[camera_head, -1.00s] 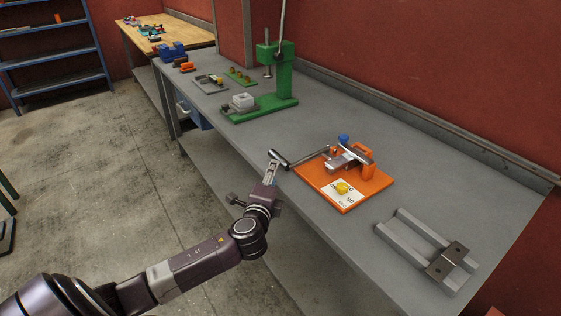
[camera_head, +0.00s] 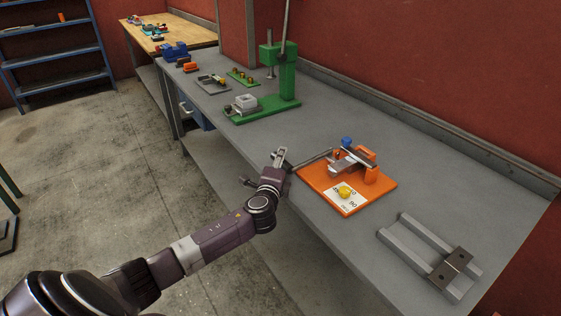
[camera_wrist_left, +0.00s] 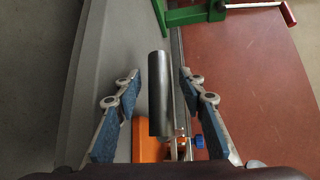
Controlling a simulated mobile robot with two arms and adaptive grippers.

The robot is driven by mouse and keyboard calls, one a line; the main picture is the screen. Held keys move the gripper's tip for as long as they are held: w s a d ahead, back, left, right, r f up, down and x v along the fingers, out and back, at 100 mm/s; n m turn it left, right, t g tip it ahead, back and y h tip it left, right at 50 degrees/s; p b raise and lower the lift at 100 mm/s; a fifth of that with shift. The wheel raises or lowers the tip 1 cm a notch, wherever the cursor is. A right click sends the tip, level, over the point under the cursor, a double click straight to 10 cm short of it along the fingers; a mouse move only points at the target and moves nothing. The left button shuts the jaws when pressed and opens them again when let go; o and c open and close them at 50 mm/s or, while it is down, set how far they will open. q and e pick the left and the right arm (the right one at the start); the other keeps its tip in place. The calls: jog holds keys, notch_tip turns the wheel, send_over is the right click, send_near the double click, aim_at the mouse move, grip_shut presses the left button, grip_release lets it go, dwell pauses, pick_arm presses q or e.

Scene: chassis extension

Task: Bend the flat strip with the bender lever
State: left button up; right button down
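The orange bender base (camera_head: 324,184) sits on the grey bench, with a blue knob (camera_head: 347,141), a yellow knob (camera_head: 344,191) and a white label. A metal piece, apparently the flat strip (camera_head: 357,156), lies in its clamp; its bend is too small to judge. The bender lever (camera_head: 313,160) reaches left toward the bench's front edge. My left gripper (camera_head: 279,158) is at its outer end and hides the grip there. In the left wrist view, the dark cylindrical lever handle (camera_wrist_left: 158,95) stands between two open, blue-padded fingers, with gaps on both sides. My right gripper is out of view.
A green press (camera_head: 265,107) stands farther back on the bench. A grey two-rail fixture (camera_head: 408,244) lies at the near right. A red wall runs behind the bench. Bench top around the bender is mostly clear.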

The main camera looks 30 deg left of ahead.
pick_arm(q)
grip_shut()
dwell(0.3)
